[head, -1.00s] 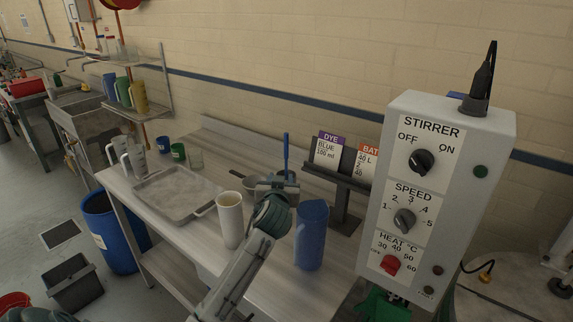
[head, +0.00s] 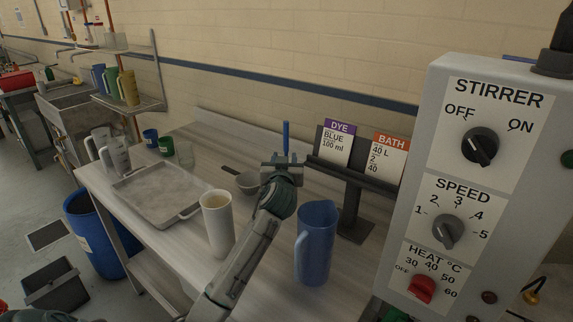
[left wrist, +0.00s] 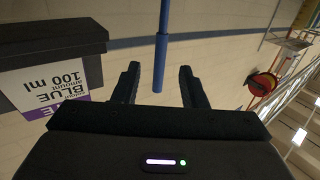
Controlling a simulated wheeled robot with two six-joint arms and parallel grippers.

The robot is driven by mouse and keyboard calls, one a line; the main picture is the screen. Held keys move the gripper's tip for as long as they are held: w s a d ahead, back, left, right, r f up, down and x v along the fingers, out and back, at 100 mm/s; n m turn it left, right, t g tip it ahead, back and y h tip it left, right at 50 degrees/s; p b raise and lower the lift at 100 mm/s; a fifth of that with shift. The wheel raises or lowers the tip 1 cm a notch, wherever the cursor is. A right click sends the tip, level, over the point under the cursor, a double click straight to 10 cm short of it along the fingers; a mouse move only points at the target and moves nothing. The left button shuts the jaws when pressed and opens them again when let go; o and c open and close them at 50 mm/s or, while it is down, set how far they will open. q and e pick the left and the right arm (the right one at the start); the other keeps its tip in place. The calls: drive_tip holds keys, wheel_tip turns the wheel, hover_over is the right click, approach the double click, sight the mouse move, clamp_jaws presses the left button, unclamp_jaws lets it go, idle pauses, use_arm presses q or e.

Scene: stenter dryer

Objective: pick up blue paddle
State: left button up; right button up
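The blue paddle shows as an upright blue rod (head: 286,138) at the back of the steel bench. Its lower part is hidden behind my left gripper (head: 283,160). In the left wrist view, the blue rod (left wrist: 162,50) runs down from the top edge and ends between the two open fingers (left wrist: 159,72), with a gap on each side. The fingers do not touch it there; I cannot tell the exact depth between them. My right gripper is not in view.
A white jug (head: 217,225) and a blue jug (head: 315,245) stand on either side of my left forearm. A grey pan (head: 248,183), a metal tray (head: 165,193) and a card stand (head: 352,210) are nearby. The stirrer control box (head: 450,200) fills the right.

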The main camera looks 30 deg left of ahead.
sight(286, 145)
use_arm(q)
drive_tip(key=w, duration=0.1)
drive_tip(key=w+a+r+p, duration=0.1)
drive_tip(key=shift+w+a, duration=0.25)
drive_tip(key=shift+w, duration=0.05)
drive_tip(key=shift+w+a+f, duration=0.25)
drive_tip(key=shift+w+a, duration=0.1)
drive_tip(key=shift+w, duration=0.25)
drive_tip(key=p+x, duration=0.3)
drive_tip(key=shift+w+a, duration=0.2)
drive_tip(key=shift+w+a+f, duration=0.2)
drive_tip(key=shift+w+a, duration=0.1)
drive_tip(key=shift+w, duration=0.4)
clamp_jaws()
